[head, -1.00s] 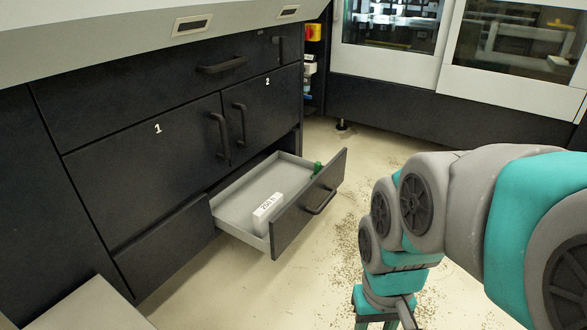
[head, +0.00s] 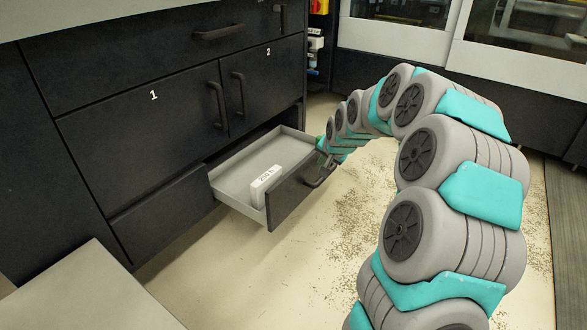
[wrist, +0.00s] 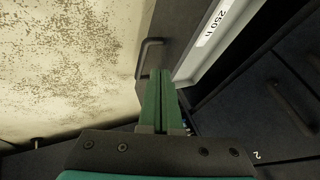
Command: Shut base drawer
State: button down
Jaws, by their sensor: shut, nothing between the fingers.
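The base drawer (head: 232,177) is pulled out from the bottom of the dark cabinet, in the middle left of the head view. Its dark front panel (head: 287,203) carries a bar handle, which also shows in the wrist view (wrist: 147,55). My gripper (wrist: 160,75) has its green fingers shut and empty. In the wrist view the fingertips lie over the drawer front, beside the handle. In the head view my arm reaches to the right end of the drawer front and hides part of it. I cannot tell whether the fingers touch the panel.
A white labelled box (head: 266,184) lies in the drawer. Closed cabinet doors marked 1 (head: 150,125) and 2 (head: 262,85) are above it. A light grey surface (head: 95,290) stands at the lower left. The speckled floor (head: 320,260) before the drawer is clear.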

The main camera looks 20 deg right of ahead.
jog(key=w, duration=0.1)
jog(key=b, duration=0.2)
send_near(301, 170)
jog(key=shift+x, duration=2.55)
jog(key=shift+f, duration=0.1)
